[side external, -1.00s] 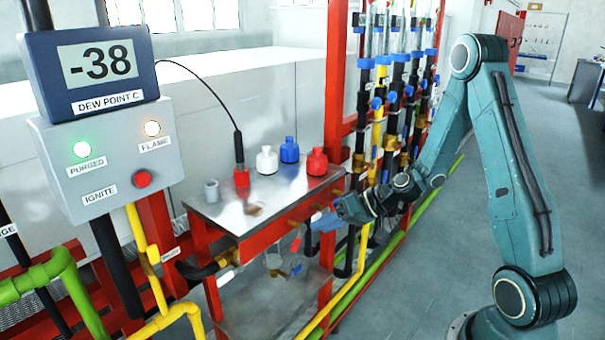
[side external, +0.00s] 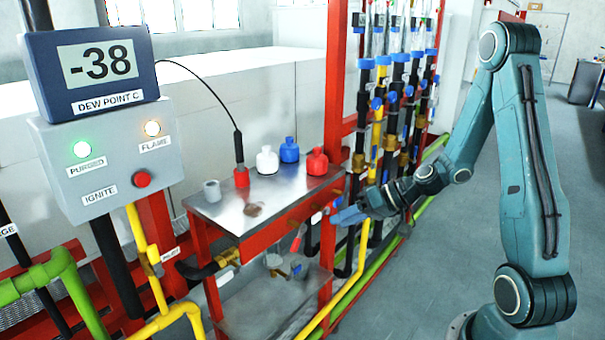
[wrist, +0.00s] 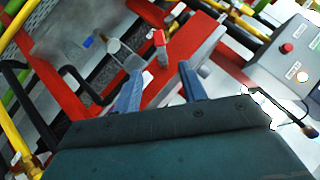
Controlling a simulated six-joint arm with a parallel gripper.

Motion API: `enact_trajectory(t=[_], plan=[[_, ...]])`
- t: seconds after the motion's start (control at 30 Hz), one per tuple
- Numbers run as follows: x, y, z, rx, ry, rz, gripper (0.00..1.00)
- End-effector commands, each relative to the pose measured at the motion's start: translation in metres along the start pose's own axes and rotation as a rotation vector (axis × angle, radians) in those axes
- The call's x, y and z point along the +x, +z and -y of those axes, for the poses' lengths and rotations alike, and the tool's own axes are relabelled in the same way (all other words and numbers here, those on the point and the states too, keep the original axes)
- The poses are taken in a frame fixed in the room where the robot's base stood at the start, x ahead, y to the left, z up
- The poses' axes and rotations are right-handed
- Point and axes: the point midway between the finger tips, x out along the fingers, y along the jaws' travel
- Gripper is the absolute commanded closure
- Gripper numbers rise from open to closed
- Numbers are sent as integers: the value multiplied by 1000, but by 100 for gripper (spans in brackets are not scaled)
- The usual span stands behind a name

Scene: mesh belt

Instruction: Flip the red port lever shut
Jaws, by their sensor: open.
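The red port lever (side external: 296,243) sits below the front edge of the steel-topped bench in the side view, sticking up at a slant. In the wrist view a red-tipped lever (wrist: 160,39) stands ahead of my fingers, near the red beam. My gripper (side external: 347,215) is to the right of the lever in the side view, apart from it. In the wrist view my gripper (wrist: 162,82) has its two blue fingers spread, with nothing held between them. The lever's base is too small to make out.
A blue handle (side external: 296,269) is just below the red lever. The red frame post (side external: 330,130) and several vertical pipes stand close behind my gripper. Bottles stand on the bench top (side external: 225,208).

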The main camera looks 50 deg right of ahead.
Motion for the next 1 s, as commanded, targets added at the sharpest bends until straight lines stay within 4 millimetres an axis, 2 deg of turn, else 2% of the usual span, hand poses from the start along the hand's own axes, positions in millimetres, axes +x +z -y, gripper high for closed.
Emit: enact_trajectory(t=[0.27,0.47,1.0], plan=[[3,0,0,0,-2,2,58],[15,0,1,0,-3,3,58],[83,1,1,-1,-3,4,58]])
